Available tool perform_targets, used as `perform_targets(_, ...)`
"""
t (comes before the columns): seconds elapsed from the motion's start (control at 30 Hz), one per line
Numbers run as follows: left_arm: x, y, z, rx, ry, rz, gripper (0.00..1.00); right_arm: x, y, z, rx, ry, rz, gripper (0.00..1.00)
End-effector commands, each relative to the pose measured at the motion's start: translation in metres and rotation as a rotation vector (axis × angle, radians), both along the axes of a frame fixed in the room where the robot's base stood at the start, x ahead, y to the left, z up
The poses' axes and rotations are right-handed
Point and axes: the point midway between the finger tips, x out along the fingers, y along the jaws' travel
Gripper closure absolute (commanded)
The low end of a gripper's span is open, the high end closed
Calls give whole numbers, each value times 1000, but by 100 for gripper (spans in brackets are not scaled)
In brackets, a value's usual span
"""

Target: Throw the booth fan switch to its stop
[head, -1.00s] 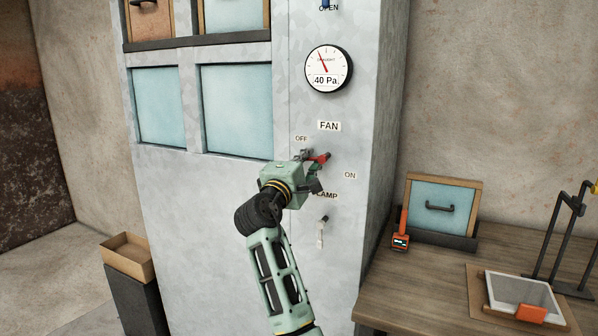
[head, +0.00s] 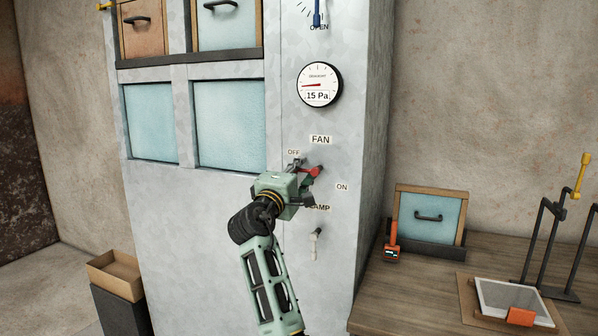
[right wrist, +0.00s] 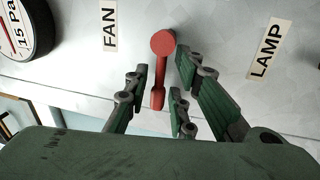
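The fan switch is a red lever (head: 311,171) on the grey metal panel, below the FAN label (head: 320,140). It sits between the OFF label (head: 293,152) and the ON label (head: 342,187). My right gripper (head: 305,182) is at the lever and partly hides it. In the right wrist view the red lever (right wrist: 159,80) lies between the open fingers (right wrist: 160,95), with a gap visible on both sides. Its round red end (right wrist: 163,43) shows beyond the fingertips. My left gripper is not in view.
The gauge (head: 320,85) above reads 15 Pa. A lamp switch (head: 315,240) is just below the gripper. A blue valve handle (head: 317,12) is at the top. A wooden bench (head: 400,300) with a framed blue panel (head: 429,217) stands at right.

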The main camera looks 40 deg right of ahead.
Motion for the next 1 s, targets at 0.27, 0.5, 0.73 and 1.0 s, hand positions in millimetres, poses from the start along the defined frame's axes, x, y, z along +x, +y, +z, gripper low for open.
perform_targets(0.27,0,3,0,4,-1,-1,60,0,0,1,-3,0,-1,69)
perform_targets(0.5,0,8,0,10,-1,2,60,-5,13,-2,-3,0,1,69)
perform_targets(0.73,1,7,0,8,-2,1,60,-23,57,-12,-1,0,3,69)
perform_targets(1.0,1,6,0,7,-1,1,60,-40,99,-21,-2,2,1,69)
